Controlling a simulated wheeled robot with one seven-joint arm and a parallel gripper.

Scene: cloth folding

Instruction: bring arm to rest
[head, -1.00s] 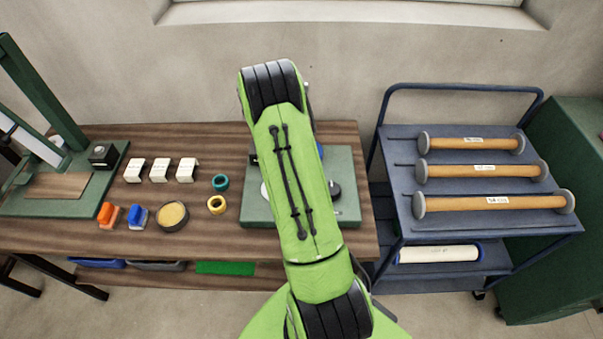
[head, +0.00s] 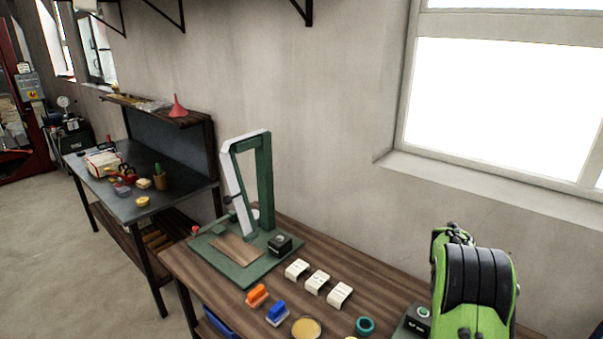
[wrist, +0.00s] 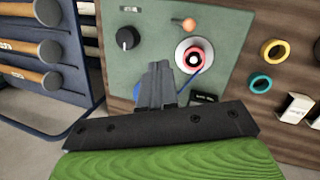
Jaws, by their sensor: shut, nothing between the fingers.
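My gripper (wrist: 157,82) shows in the wrist view, its two grey fingers together with nothing between them. It is above the green board (wrist: 160,28) on the wooden table, and I cannot tell how high. Close by the fingers on the board is a white round piece with a red centre (wrist: 193,57). A blue part is mostly hidden behind the fingers. In the head view my green arm shows only at the lower right; my gripper is out of that picture. No cloth is in view.
The board also bears a black knob (wrist: 128,38) and an orange knob (wrist: 188,24). Yellow (wrist: 274,52) and teal (wrist: 260,83) rings lie beside it. A green press (head: 262,185) and white blocks (head: 317,281) occupy the table.

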